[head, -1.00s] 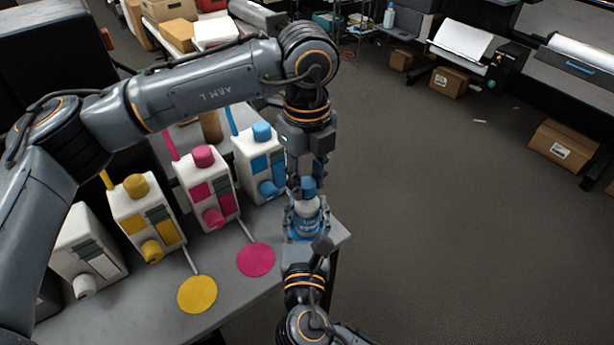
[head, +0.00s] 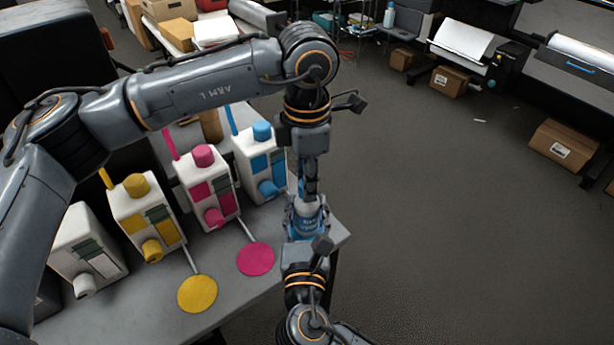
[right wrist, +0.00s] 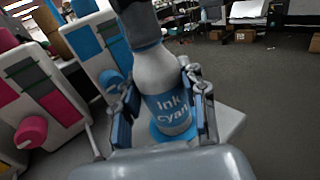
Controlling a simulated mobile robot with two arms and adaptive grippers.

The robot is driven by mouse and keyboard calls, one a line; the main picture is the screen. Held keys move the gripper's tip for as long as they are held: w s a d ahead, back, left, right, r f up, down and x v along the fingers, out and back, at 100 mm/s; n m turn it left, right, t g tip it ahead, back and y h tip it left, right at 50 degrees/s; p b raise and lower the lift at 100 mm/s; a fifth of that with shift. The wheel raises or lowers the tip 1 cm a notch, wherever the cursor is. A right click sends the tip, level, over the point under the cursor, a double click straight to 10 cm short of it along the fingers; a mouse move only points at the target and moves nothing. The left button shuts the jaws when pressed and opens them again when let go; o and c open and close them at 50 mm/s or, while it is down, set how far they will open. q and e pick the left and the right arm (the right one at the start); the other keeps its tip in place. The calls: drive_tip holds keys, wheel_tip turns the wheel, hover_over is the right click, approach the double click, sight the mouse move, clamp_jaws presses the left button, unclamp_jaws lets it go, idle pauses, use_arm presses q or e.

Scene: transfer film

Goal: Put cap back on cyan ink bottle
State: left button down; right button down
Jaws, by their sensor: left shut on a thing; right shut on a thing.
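The cyan ink bottle (head: 310,226) is white with a blue "Ink Cyan" label and stands upright near the table's right corner. It also shows large in the right wrist view (right wrist: 156,72). My right gripper (right wrist: 166,104) is shut around the bottle's body, a finger on each side. My left gripper (head: 310,195) points straight down over the bottle's top and is shut on the blue cap (right wrist: 143,29). The cap sits at the bottle's neck, mostly covered by the left fingers. I cannot tell whether it is screwed tight. In the head view the left gripper hides the cap.
Open floor (head: 450,240) is on the right.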

use_arm(q)
drive_tip(key=m, duration=0.4)
drive_tip(key=shift+m, duration=0.3)
drive_tip(key=m, duration=0.6)
drive_tip(key=shift+m, duration=0.3)
drive_tip(key=c, duration=1)
unclamp_jaws()
drive_tip(key=shift+r, duration=2.25)
